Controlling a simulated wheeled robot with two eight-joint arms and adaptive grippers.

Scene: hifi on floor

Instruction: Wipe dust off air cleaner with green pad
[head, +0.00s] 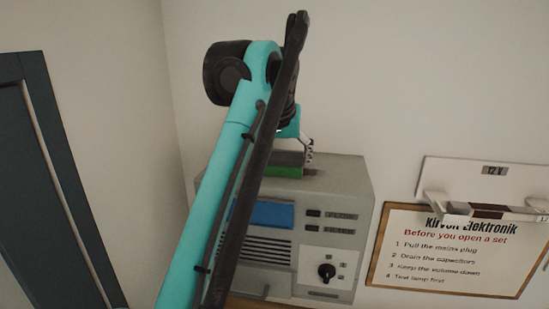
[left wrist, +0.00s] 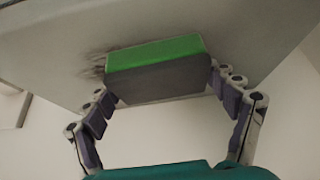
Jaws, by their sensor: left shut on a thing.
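The air cleaner (head: 350,190), a grey box with a dark knob, blue panel and vent slots, stands against the wall. My left arm crosses in front of it and hides part of its front and top. My left gripper (head: 304,152) is at its top, shut on the green pad (head: 284,171). In the left wrist view the pad (left wrist: 155,52) sits between the two fingers, its green side against the grey casing (left wrist: 230,25) and its dark grey side toward me. A dark dust smear (left wrist: 92,68) shows on the casing just left of the pad. My right gripper is out of view.
A framed notice (head: 445,250) hangs on the wall at the right. Above it a white wall holder (head: 480,178) labelled 12 V sticks out. A dark door frame (head: 45,180) is at the left. Bare wall lies between.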

